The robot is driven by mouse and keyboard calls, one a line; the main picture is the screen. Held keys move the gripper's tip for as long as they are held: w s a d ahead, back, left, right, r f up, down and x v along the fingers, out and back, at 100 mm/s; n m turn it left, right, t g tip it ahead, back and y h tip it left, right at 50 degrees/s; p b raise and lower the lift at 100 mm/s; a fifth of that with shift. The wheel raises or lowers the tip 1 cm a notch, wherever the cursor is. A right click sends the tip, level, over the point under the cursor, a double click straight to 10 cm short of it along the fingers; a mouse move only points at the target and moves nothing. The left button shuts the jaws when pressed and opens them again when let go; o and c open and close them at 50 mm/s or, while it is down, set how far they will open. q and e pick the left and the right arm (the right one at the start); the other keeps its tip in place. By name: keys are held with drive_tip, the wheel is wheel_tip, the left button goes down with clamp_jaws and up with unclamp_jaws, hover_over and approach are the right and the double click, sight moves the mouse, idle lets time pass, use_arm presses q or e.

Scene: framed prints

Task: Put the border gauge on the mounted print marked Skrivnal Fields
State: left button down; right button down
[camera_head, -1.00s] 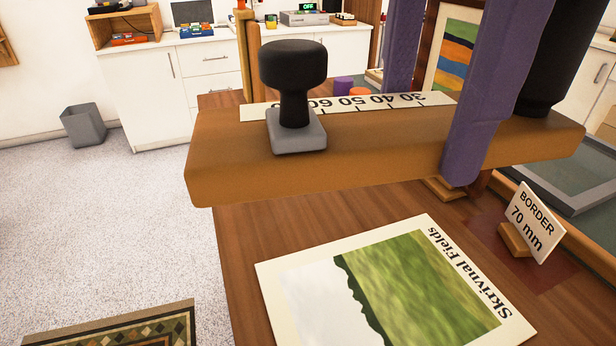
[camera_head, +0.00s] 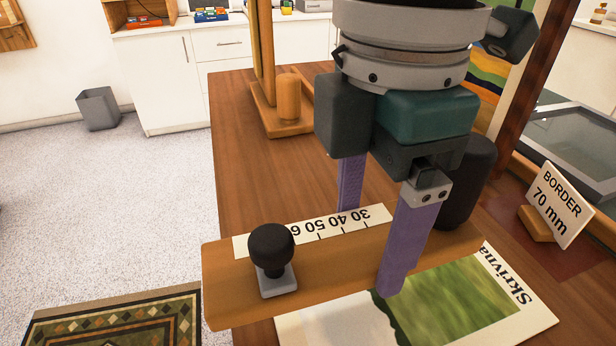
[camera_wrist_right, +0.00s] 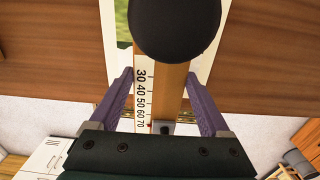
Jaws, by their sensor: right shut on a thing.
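The border gauge (camera_head: 330,268) is a wooden bar with a numbered white scale, a small black knob on a grey block and a larger black knob. My right gripper (camera_head: 372,240) is shut on it, one purple finger on each long side. The gauge also shows between the fingers in the right wrist view (camera_wrist_right: 172,88). The mounted print marked Skrivnal Fields (camera_head: 455,305) lies flat on the table. The gauge covers its far part and some of its lettering. I cannot tell whether gauge and print touch. My left gripper is not in view.
A "BORDER 70 mm" card (camera_head: 560,207) stands in a wooden holder right of the print. A wooden stand (camera_head: 285,120) is at the back of the table (camera_head: 240,150). A grey-framed glass panel (camera_head: 575,145) is at the right. The table's left part is fairly clear.

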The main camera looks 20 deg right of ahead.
sight(367, 236)
drive_tip(key=shift+f+b, duration=0.65)
drive_tip(key=shift+f, duration=2.15)
drive_tip(key=shift+f, duration=0.1)
unclamp_jaws()
wheel_tip(367, 236, up, 11)
drive_tip(key=p, duration=0.2)
drive_tip(key=shift+p, duration=0.35)
drive_tip(key=shift+r, duration=0.6)
